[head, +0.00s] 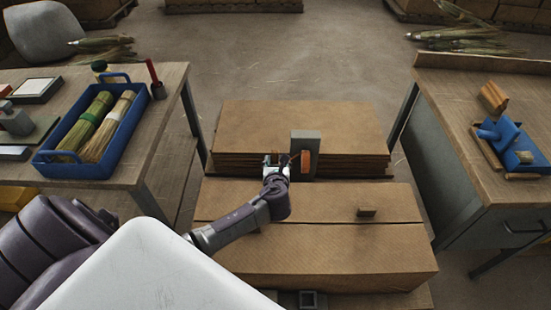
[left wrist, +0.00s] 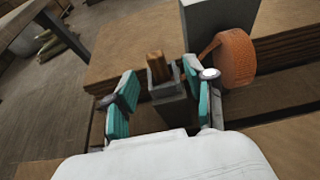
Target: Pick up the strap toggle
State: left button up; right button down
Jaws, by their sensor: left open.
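A wooden peg (left wrist: 157,67), which looks like the strap toggle, stands upright in a grey square holder (left wrist: 168,92) in the left wrist view. My left gripper (left wrist: 160,97) is open, with teal finger pads on either side of the holder and peg; I cannot tell whether they touch. In the head view my left gripper (head: 277,161) is at the middle stack and hides most of the peg. An orange strap roll (left wrist: 236,58) is on a grey upright plate (left wrist: 210,17), just right of the fingers; it also shows in the head view (head: 305,163). My right gripper is out of view.
A left table (head: 150,122) holds a blue tray (head: 123,143) of brush bundles. A right bench (head: 470,105) holds a blue tool (head: 510,140).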

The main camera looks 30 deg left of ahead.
aim_at(275, 156)
pick_arm(q)
jog(key=x, duration=0.4)
jog(key=shift+a+f+b, duration=0.3)
jog(key=shift+a+f, duration=0.1)
jog(key=c, duration=1)
